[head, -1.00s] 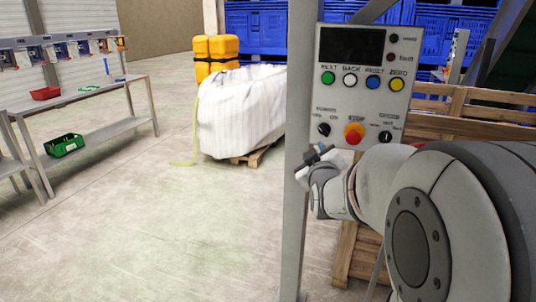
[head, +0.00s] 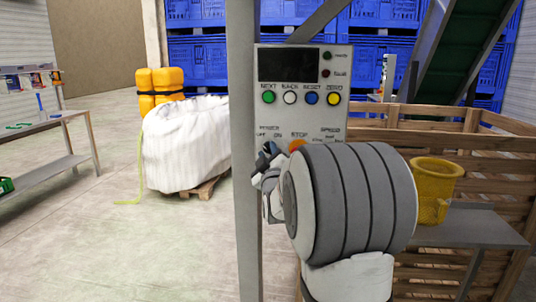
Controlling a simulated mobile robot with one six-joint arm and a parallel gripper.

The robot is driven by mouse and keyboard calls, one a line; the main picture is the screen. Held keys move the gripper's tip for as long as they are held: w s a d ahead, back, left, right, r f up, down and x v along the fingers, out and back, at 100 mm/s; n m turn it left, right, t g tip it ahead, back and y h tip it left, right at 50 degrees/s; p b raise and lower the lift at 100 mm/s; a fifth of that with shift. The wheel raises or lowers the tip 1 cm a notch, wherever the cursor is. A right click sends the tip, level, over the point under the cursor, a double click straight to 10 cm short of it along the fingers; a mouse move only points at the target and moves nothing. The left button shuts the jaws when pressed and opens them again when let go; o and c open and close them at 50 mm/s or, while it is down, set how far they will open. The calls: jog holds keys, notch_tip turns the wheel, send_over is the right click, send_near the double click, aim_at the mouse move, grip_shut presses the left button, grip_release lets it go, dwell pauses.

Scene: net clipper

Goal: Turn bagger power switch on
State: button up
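The bagger control panel (head: 295,115) is a grey box on a post, with a dark screen (head: 286,65) and green, white, blue and yellow buttons in a row. Small OFF and ON lettering shows at its lower left. The black switch knob below that lettering cannot be made out behind my gripper. My gripper (head: 268,153) is at the panel's lower left corner, in front of the switch area. I cannot tell whether it touches the switch or whether its fingers are open. Only the top of the orange stop button (head: 297,145) shows above my arm.
The grey post (head: 244,200) stands just left of my gripper. A white bulk bag (head: 185,145) on a pallet stands behind left.

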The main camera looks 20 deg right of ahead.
jog(key=shift+c, duration=0.2)
grip_shut()
